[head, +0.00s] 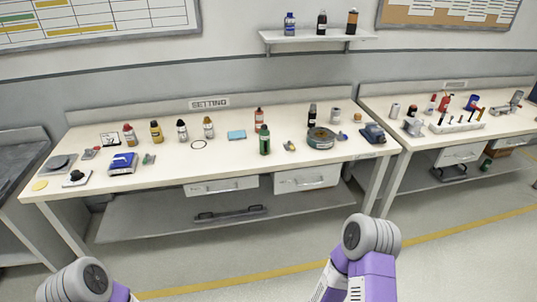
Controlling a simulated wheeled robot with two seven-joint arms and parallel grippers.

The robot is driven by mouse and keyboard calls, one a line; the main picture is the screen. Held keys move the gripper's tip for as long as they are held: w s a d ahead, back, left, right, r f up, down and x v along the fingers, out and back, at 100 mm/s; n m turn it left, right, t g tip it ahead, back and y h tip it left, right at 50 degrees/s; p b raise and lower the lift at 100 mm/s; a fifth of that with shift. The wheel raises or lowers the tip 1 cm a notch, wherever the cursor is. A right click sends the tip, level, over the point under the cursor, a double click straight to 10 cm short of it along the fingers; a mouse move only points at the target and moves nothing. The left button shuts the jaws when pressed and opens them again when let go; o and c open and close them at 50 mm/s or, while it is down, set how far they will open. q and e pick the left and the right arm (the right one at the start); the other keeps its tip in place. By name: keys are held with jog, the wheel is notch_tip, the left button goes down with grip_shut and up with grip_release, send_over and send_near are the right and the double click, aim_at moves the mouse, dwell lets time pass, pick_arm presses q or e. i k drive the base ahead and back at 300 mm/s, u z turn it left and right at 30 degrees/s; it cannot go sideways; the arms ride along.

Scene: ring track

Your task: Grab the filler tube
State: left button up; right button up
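I cannot tell which of the small items is the filler tube. Several upright bottles stand on the bench marked SETTING, among them a green bottle (264,141) near the middle, an orange-red bottle (259,119) behind it, a yellow bottle (156,132) and a red-capped bottle (129,134) at the left, and a black bottle (311,116) at the right. On the right-hand bench is a red item (444,102) among small parts. Only rounded parts of my two arms show at the bottom edge, well short of the benches. Neither gripper is in view.
The SETTING bench (225,170) also holds a round tin (321,137), a blue box (123,163) and a dark blue device (372,133). A right-hand bench (415,141) stands beside it. Bottles stand on a wall shelf (310,38). The floor in front is clear.

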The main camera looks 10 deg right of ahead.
aim_at(264, 136)
jog(key=z, duration=0.3)
jog(key=i, duration=1)
jog(key=u, duration=0.7)
